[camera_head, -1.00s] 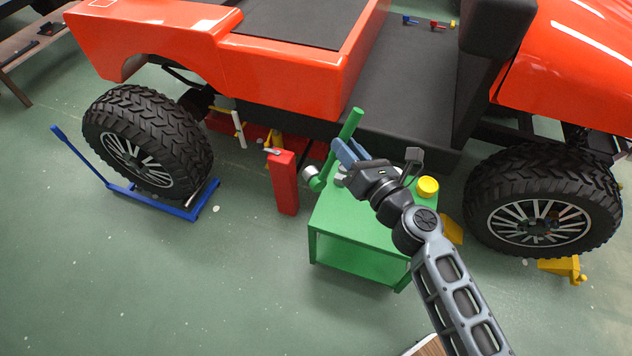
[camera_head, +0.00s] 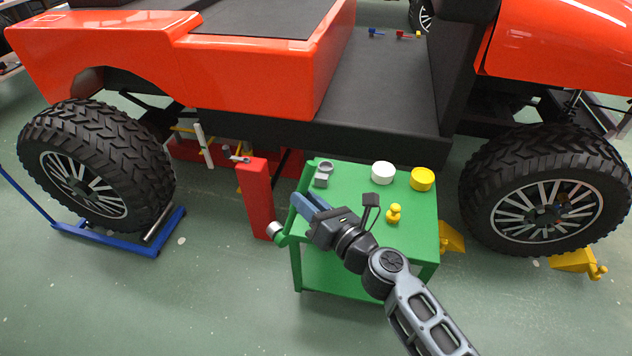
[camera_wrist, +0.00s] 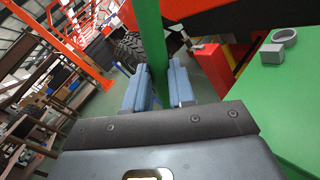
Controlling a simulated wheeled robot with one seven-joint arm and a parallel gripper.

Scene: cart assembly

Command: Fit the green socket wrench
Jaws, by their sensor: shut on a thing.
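The green socket wrench (camera_wrist: 151,35) stands as a green bar between my fingers in the wrist view. My gripper (camera_head: 306,202) is shut on it beside the left edge of the green cart. In the head view, the wrench's silver socket end (camera_head: 275,230) shows low at the left of my gripper, outside the cart top. Most of the handle is hidden or blends with the green cart there. The raised left wheel (camera_head: 97,170) of the orange car is further left, apart from the wrench.
The green cart (camera_head: 345,190) bears a grey part (camera_head: 323,173), a white cylinder (camera_head: 382,172), a yellow cylinder (camera_head: 422,178) and a yellow knobbed piece (camera_head: 394,213). A red post (camera_head: 256,195) stands close left of the cart. A blue wheel dolly (camera_head: 120,240) is under the left wheel. Floor in front is clear.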

